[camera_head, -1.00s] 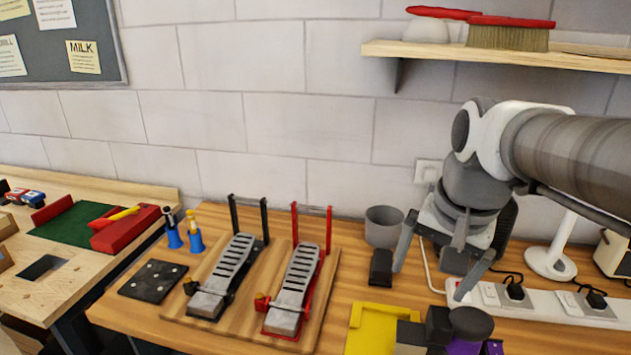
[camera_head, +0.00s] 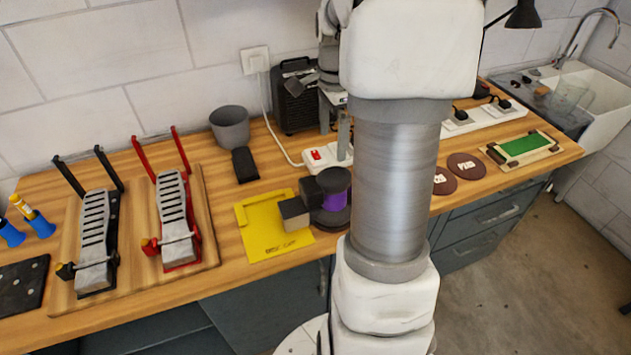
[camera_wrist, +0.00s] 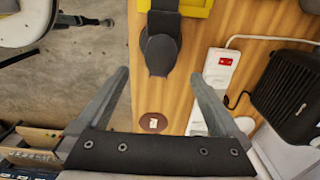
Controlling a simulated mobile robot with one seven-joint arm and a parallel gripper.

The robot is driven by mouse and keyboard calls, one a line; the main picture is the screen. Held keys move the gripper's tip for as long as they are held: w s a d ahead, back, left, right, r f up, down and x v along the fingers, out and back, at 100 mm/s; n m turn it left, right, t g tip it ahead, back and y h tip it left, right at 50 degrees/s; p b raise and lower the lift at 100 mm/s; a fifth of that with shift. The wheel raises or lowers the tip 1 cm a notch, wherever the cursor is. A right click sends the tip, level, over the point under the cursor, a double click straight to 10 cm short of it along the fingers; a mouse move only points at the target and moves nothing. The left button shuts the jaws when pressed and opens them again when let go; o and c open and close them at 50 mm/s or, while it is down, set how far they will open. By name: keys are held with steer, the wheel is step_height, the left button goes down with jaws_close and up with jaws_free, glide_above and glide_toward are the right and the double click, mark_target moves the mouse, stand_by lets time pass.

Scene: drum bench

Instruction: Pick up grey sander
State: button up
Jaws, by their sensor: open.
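A dark grey tool with a round head and a purple band (camera_head: 331,196) stands on the bench at the right edge of a yellow mat; it looks like the sander. A small grey block (camera_head: 295,214) adjoins its dark body on the mat. In the wrist view its dark rounded part (camera_wrist: 160,52) shows at top centre; no purple shows there. My gripper (camera_wrist: 160,78) is open and empty above the bench, its fingers apart on either side below the tool in that view. In the head view my arm hides part of the gripper and perhaps the tool's right side.
The yellow mat (camera_head: 262,243) lies at the bench's front. A white power strip (camera_head: 485,118), a black box (camera_head: 296,97) and a grey cup (camera_head: 230,127) stand behind. Two pedal-like devices (camera_head: 174,221) stand left. Brown coasters (camera_head: 466,166) lie right. Bare wood surrounds the coasters.

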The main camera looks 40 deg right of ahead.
glide_above(327, 196)
steer(key=w+d, duration=0.1)
steer(key=d, duration=0.1)
step_height(327, 196, down, 11)
steer(key=shift+a+f+p, duration=0.1)
steer(key=shift+a+p, duration=0.05)
steer(key=shift+p, duration=0.15)
steer(key=shift+w+d+f+p, duration=0.15)
steer(key=shift+f+p, duration=0.1)
steer(key=shift+f, duration=1.05)
steer(key=shift+s+d+f+p, duration=0.1)
steer(key=shift+f+p, duration=0.1)
steer(key=shift+f, duration=1.1)
steer(key=shift+w, duration=0.1)
steer(key=c, duration=1.4)
steer(key=shift+r, duration=0.15)
jaws_close()
steer(key=shift+w+r, duration=0.1)
